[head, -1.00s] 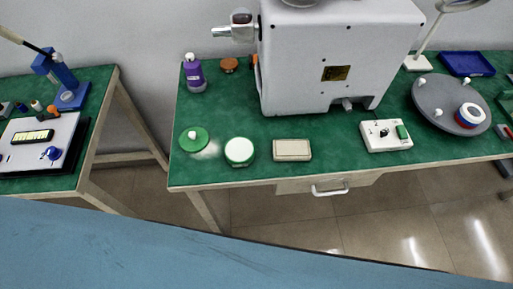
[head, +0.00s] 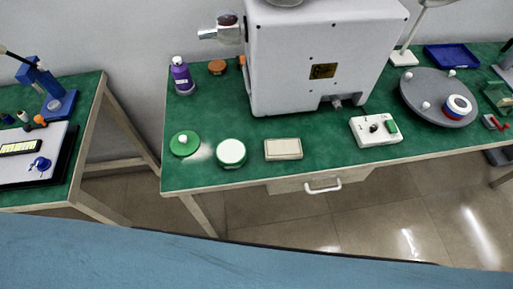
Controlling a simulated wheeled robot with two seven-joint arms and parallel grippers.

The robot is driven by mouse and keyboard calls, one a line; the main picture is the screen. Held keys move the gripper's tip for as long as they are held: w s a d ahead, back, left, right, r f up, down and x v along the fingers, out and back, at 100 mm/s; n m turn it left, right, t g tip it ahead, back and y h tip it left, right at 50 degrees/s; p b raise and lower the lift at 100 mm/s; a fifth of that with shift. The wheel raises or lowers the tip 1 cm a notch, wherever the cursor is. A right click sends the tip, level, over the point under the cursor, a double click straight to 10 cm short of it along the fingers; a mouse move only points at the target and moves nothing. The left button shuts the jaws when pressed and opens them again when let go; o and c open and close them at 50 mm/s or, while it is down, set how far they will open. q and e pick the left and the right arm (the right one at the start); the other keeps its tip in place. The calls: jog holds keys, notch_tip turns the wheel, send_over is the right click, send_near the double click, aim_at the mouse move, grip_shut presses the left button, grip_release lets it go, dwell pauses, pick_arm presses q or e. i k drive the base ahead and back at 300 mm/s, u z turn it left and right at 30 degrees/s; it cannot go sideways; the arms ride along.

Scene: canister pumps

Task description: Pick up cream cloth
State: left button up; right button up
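The likely cream cloth is a flat cream rectangular piece (head: 283,149) lying near the front edge of the green-topped table, in the head view. It looks like a thin block or folded cloth; I cannot tell which. It lies just right of a round green-and-white container (head: 231,152), with a small gap between them. Neither of my grippers shows in the head view.
A large white machine (head: 320,60) stands behind the cream piece. A white switch box (head: 375,130) and a grey round turntable (head: 438,97) are to the right. A green lid (head: 184,143) and purple bottle (head: 181,76) are left. A blue surface (head: 200,255) fills the foreground.

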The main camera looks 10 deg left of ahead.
aim_at(283, 149)
jog(key=z, duration=1.05)
jog(key=k, duration=0.9)
jog(key=u, duration=1.45)
jog(key=i, duration=0.5)
